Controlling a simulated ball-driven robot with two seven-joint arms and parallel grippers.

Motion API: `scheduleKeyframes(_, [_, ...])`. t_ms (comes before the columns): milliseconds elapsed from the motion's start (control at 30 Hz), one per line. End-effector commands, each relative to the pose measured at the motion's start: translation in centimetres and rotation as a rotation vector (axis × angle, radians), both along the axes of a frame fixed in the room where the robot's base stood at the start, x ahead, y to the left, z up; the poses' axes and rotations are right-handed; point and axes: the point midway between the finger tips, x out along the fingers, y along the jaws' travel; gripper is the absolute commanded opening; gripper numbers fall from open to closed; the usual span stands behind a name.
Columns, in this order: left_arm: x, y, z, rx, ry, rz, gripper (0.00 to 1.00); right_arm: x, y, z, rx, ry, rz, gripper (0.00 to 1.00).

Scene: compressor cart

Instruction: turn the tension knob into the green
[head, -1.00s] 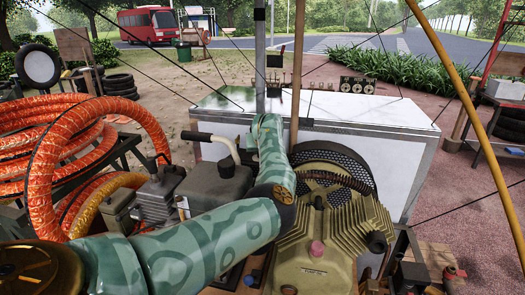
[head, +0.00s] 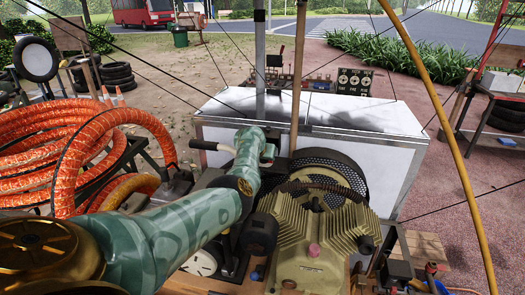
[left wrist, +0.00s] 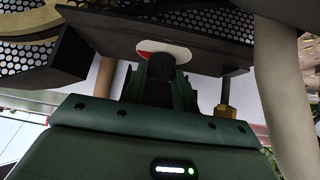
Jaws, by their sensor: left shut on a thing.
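In the left wrist view, the dark tension knob (left wrist: 161,67) sits in front of a round dial plate (left wrist: 150,50) with a red part at its left and a white part. No green part of the dial shows. My left gripper (left wrist: 161,88) is shut on the knob from below. The knob's pointer cannot be made out. In the head view, my patterned left arm reaches over the machine toward the mesh guard (head: 330,165); its gripper and the knob are hidden there. My right gripper is in neither view.
A ribbed compressor block (head: 315,235) stands right of my left arm. A white chest (head: 370,150) is behind it. Orange hose coils (head: 60,165) lie at the left. In the left wrist view, a dark bracket plate (left wrist: 215,48) and a brass fitting (left wrist: 228,111) are close to the gripper.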

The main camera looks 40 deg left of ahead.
Motion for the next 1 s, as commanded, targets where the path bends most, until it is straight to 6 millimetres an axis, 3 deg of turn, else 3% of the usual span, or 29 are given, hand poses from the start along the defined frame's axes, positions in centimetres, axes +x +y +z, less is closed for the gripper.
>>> scheduleKeyframes(167, [0.1,0.0,0.0,0.000,-0.004,0.003,0.06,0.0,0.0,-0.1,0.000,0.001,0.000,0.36])
scheduleKeyframes(200, [0.1,0.0,0.0,0.000,-0.004,0.003,0.31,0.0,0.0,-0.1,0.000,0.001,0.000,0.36])
scheduleKeyframes(267, [0.1,0.0,0.0,0.000,-0.003,0.003,0.48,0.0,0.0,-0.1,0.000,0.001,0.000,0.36])
scheduleKeyframes(300, [0.1,0.0,0.0,0.000,-0.003,0.003,0.50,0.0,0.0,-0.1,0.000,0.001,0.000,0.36])
scheduleKeyframes(667, [-0.3,-0.1,0.6,0.000,-0.001,0.004,0.50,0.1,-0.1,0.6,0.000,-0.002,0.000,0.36])
scheduleKeyframes(1000, [-4.2,-2.0,5.3,0.002,-0.004,0.004,0.50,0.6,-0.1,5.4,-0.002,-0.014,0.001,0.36])
